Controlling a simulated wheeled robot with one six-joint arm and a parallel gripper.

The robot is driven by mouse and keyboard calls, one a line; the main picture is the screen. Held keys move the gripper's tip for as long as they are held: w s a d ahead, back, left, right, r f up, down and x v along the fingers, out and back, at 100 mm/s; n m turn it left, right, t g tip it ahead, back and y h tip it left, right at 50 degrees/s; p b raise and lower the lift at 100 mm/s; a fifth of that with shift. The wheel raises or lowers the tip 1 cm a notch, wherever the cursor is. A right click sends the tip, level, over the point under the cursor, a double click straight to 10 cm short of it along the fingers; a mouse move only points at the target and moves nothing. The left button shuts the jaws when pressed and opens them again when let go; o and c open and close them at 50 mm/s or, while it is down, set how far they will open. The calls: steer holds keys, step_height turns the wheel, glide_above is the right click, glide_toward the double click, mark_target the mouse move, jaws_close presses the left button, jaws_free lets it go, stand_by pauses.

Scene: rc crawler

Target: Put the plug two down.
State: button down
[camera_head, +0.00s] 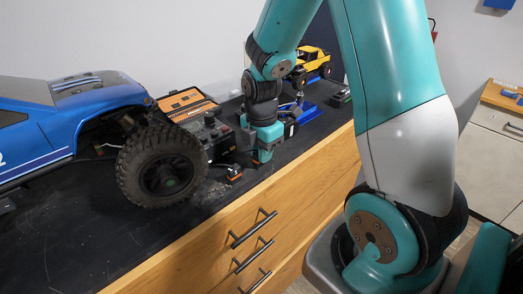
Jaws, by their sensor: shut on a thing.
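My gripper (262,157) is low over the black bench top, near its front edge and right of the truck's wheel. It is shut on plug two, which is small and mostly hidden by the jaws. I cannot tell whether the plug touches the bench. A small black and orange connector (233,173) lies on the bench just left of the gripper.
A blue RC truck (75,115) with a large black wheel (162,167) fills the left. A yellow model truck (313,60) is farther back. Bare bench top (90,235) lies at front left.

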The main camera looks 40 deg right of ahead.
steer(key=shift+f, duration=0.15)
steer(key=c, duration=1.1)
jaws_free()
steer(key=shift+o, duration=0.2)
step_height(320, 180, up, 12)
steer(key=b, duration=0.1)
steer(key=s+a+m+y+b, duration=0.1)
steer(key=s+a+m+y, duration=0.1)
steer(key=s+a+m, duration=0.3)
steer(key=s+a+r+m+y, duration=0.1)
steer(key=s+a+m+y, duration=0.1)
steer(key=s+a+m, duration=0.4)
steer(key=shift+s+a+b, duration=0.4)
steer(key=shift+s+a, duration=2.2)
steer(key=shift+a, duration=2.55)
